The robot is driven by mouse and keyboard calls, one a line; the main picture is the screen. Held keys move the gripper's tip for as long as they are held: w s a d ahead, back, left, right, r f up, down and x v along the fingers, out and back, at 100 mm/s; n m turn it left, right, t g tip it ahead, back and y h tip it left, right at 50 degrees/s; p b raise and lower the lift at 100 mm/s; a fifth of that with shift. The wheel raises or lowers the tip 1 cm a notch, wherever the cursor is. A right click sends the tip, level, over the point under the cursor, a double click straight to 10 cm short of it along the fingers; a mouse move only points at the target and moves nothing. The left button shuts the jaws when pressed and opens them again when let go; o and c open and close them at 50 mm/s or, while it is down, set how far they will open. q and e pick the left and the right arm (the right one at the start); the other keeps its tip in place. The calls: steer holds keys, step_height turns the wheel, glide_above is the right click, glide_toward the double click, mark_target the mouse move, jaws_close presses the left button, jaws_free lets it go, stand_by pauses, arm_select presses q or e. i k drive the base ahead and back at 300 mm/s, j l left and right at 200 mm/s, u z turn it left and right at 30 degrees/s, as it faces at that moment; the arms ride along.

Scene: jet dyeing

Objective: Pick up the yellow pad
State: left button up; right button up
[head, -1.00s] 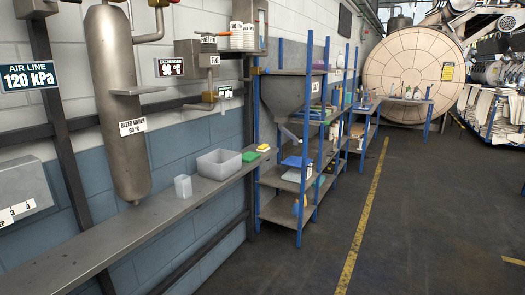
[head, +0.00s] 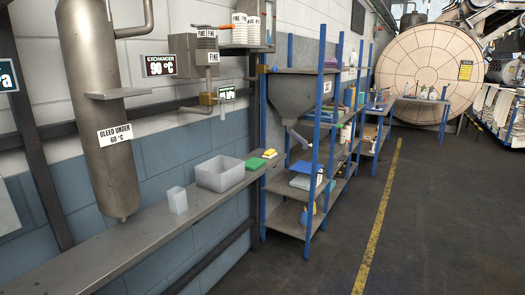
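A small yellow pad (head: 270,153) lies at the far end of the long grey wall shelf, left of the blue-post rack. A green pad (head: 254,163) lies just in front of it on the same shelf. Neither of my grippers is in the head view.
The grey shelf (head: 120,249) also bears a grey open bin (head: 220,173) and a small translucent cup (head: 177,200). A metal tank (head: 103,120) hangs above the shelf. A blue-post rack (head: 312,180) stands beyond its far end. The dark floor (head: 320,260) is clear.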

mark_target(270, 153)
steer(key=i+l+u, duration=0.1)
steer(key=i, duration=0.35)
steer(key=i+l+u, duration=0.1)
steer(key=i+l, duration=0.15)
steer(key=i, duration=0.2)
steer(key=i+l+u, duration=0.1)
steer(key=i+l, duration=0.15)
steer(key=i, duration=0.25)
